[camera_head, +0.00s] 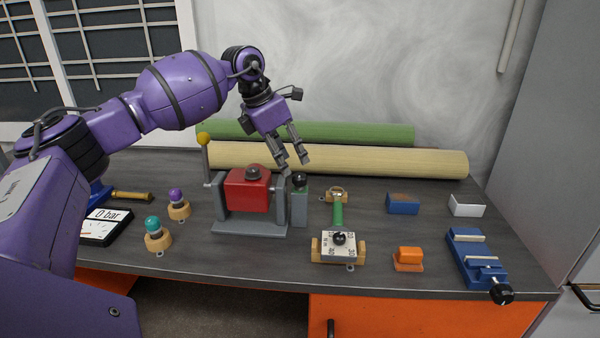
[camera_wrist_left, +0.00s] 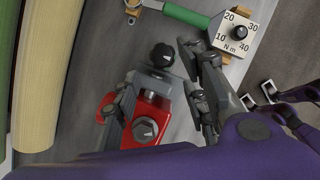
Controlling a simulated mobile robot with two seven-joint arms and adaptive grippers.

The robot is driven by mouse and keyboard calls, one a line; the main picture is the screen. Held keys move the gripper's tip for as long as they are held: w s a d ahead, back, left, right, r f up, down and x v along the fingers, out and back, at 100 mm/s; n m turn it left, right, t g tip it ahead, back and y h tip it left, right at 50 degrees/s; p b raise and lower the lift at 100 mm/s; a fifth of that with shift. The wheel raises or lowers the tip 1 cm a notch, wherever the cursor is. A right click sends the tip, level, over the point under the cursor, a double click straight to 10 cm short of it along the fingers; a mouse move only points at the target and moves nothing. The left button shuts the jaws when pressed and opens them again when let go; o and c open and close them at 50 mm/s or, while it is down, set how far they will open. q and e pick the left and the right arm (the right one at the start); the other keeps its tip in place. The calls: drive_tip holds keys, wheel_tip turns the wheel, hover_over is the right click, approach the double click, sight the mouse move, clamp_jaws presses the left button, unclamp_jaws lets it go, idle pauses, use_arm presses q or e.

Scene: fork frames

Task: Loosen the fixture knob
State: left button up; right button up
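A red block (camera_head: 248,189) sits in a grey fixture (camera_head: 250,227) with a yellow-balled lever on its left. A black knob (camera_head: 300,179) tops a grey-green post at the fixture's right end. A grey knob (camera_head: 259,173) sits on the red block. My left gripper (camera_head: 293,160) is open and empty, pointing down just above and behind the black knob. In the left wrist view the black knob (camera_wrist_left: 162,55) appears between its two fingertips, with no clear contact. My right gripper (camera_wrist_left: 258,94) shows only in the left wrist view, at the right, with its fingers apart.
A torque dial block (camera_head: 338,245) with a green handle lies right of the fixture. A blue vise (camera_head: 475,255), an orange block (camera_head: 408,257) and small boxes are farther right. Green and beige rolls (camera_head: 340,160) lie behind. Purple and teal knobs (camera_head: 153,225) stand left.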

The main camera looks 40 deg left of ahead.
sight(296, 174)
use_arm(q)
drive_tip(key=x, duration=0.6)
drive_tip(key=shift+w+f, duration=0.1)
drive_tip(key=shift+w, duration=0.05)
clamp_jaws()
